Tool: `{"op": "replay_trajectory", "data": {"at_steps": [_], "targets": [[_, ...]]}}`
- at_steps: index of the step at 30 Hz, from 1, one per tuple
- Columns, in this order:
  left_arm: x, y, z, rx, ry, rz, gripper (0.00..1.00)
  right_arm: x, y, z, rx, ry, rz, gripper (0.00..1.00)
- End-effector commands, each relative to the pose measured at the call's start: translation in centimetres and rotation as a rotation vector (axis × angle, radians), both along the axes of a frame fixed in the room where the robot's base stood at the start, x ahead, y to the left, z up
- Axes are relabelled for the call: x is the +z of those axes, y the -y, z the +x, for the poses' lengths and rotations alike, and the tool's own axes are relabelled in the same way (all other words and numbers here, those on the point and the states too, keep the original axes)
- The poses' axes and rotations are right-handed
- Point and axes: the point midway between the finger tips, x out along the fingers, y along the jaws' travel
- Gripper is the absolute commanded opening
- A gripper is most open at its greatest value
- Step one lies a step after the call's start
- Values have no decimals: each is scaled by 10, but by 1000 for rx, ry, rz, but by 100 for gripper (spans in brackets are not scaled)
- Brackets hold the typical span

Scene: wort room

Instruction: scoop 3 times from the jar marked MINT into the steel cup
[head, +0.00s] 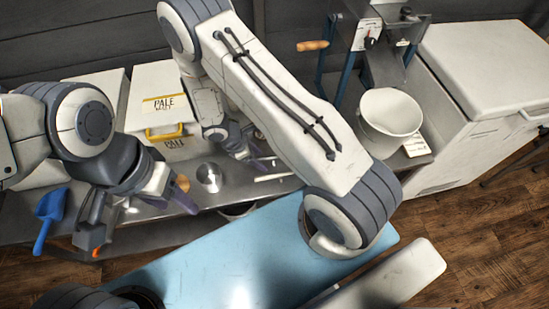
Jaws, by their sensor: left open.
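The steel cup (209,178) stands upright on the steel bench, between my two grippers. My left gripper (178,197) is open just left of the cup, over the front part of the bench. A brownish round thing (183,183) shows partly behind its fingers; I cannot tell what it is. A blue scoop (50,207) is at the far left, apart from both grippers, with its handle pointing down. My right gripper (258,157) is behind and right of the cup; its jaw state is unclear. No label reading MINT is legible.
A white bucket (389,120) sits under a mill (375,40) at right. A thin white item (272,177) lies on the bench (232,192). My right forearm crosses the middle.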

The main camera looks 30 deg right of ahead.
Motion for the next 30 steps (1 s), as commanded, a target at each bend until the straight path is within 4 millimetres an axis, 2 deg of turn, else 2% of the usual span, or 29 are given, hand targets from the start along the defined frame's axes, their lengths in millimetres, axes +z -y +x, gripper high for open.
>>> {"op": "replay_trajectory", "data": {"at_steps": [1,3,5,14,30], "targets": [[0,0,0,0,0,0,58,0,0,0,0,0,0,47],[0,0,0,0,0,0,58,0,0,0,0,0,0,20],[0,0,0,0,0,0,58,0,0,0,0,0,0,0],[4,0,0,0,0,0,58,5,0,0,0,1,0,0],[39,0,0,0,0,0,58,49,0,0,-1,0,0,0]]}}
